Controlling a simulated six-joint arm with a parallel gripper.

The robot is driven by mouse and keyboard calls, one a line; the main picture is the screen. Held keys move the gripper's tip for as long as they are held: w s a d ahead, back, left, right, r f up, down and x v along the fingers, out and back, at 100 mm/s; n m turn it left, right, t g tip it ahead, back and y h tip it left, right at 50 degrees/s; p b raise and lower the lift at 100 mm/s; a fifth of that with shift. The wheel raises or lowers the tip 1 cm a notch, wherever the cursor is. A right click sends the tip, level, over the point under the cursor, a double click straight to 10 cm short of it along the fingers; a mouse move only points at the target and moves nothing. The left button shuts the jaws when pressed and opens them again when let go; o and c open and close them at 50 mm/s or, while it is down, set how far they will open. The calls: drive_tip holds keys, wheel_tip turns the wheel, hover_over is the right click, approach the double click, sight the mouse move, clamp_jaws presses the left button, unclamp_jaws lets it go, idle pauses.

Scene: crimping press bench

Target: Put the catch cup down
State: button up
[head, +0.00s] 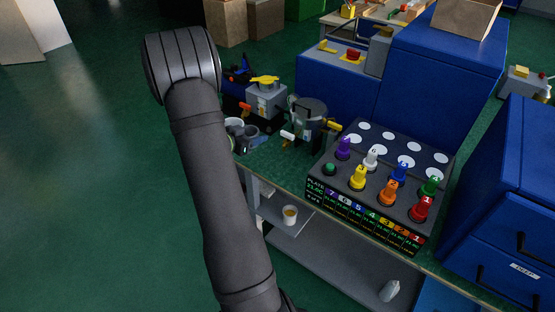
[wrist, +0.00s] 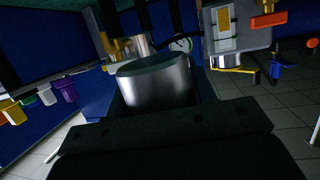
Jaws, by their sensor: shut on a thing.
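In the head view my arm hides most of the gripper area, near some small grey cylindrical parts (head: 240,132) at the bench's left end.
A grey machine with a yellow top (head: 265,95) and a round pot-like device (head: 309,112) stand close by. Blue cabinets (head: 443,65) stand behind.

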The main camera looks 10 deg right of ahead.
drive_tip(key=s+a+f+m+g+h, duration=0.2)
drive_tip(key=s+a+f+m+g, duration=0.1)
drive_tip(key=s+a+f, duration=0.45)
hover_over(285, 168)
drive_tip(key=shift+a+f, duration=0.25)
drive_tip(key=shift+f, duration=0.4)
drive_tip(key=shift+d+f, duration=0.15)
drive_tip(key=shift+f, duration=0.75)
drive_tip(key=shift+d+f, duration=0.15)
drive_tip(key=shift+f, duration=0.7)
drive_tip(key=shift+f, duration=0.1)
drive_tip(key=o, duration=1.1)
drive_tip(key=shift+a, duration=0.25)
drive_tip(key=v, duration=1.1)
drive_tip(key=shift+a+r, duration=0.25)
drive_tip(key=shift+r, duration=0.1)
